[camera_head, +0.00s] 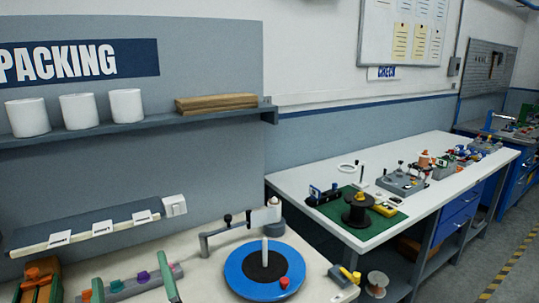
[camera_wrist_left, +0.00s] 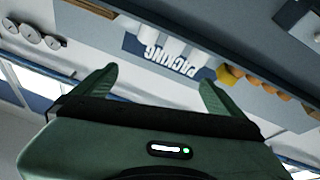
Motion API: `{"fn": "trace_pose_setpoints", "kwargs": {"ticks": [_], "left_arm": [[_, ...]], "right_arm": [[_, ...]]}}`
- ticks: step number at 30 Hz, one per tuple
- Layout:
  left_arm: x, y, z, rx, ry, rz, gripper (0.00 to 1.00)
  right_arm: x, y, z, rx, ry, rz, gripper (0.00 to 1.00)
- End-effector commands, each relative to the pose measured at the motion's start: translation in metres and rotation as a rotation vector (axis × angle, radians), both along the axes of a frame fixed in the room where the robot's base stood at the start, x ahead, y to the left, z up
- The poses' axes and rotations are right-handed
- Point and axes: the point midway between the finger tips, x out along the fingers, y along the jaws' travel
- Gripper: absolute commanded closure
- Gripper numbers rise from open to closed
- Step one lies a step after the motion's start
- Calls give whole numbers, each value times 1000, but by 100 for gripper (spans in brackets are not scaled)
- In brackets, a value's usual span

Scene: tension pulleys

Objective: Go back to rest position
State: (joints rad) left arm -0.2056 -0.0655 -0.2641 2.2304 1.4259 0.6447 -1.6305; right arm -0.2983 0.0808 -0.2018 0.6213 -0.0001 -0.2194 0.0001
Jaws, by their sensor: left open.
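My left gripper (camera_head: 133,287) shows at the bottom edge of the head view, with only its two green fingertips in the picture. The fingers are apart with nothing held between them. In the left wrist view the same gripper (camera_wrist_left: 156,92) shows its green body and both spread fingers, with the packing sign (camera_wrist_left: 165,58) upside down beyond them. A grey rack with coloured knobs (camera_head: 130,284) lies behind the fingertips in the head view. My right gripper is in neither view.
A blue round turntable (camera_head: 238,278) with a white upright post stands right of the gripper. A shelf (camera_head: 150,123) carries white rolls (camera_head: 78,111) and brown flat packs (camera_head: 215,102). A white table (camera_head: 345,160) with a black spool on a green mat (camera_head: 388,222) stands at right.

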Motion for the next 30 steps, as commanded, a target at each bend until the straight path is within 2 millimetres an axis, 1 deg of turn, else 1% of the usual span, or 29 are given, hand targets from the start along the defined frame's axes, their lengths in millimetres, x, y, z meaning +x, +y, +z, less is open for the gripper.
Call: {"fn": "trace_pose_setpoints", "kwargs": {"ticks": [1,2,3,5,6,8,9,10,11,12,13,14,15,16,18,21,24,27,30], "left_arm": [[-1,-17,10,59,-37,-91,0],[-1,-31,15,95,-55,-160,0],[-2,-51,18,144,-67,-254,0],[-5,-82,16,210,-55,-399,0],[-7,-101,9,248,-27,-493,0],[-12,-128,-9,295,44,-630,0],[-16,-144,-26,321,108,-716,0],[-20,-154,-41,337,167,-774,0],[-24,-163,-57,346,233,-828,0],[-31,-171,-80,353,331,-891,0],[-38,-174,-99,355,412,-932,0],[-45,-176,-119,352,499,-963,0],[-56,-175,-145,339,619,-996,0],[-65,-172,-165,326,713,-1009,0],[-86,-158,-204,286,916,-1009,0],[-115,-134,-244,219,1148,-961,0],[-141,-109,-270,155,1327,-887,0],[-166,-85,-288,91,1471,-800,0],[-189,-62,-299,28,1589,-700,0]], "right_arm": [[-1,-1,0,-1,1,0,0],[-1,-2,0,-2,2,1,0],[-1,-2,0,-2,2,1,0],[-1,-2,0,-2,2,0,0],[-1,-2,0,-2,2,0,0],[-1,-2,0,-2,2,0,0],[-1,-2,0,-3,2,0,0],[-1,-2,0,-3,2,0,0],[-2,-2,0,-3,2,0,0],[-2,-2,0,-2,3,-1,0],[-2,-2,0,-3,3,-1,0],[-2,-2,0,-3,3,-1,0],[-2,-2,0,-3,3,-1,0],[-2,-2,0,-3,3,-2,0],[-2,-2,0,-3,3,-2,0],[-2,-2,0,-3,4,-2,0],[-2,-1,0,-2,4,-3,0],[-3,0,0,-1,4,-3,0],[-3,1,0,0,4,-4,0]]}}
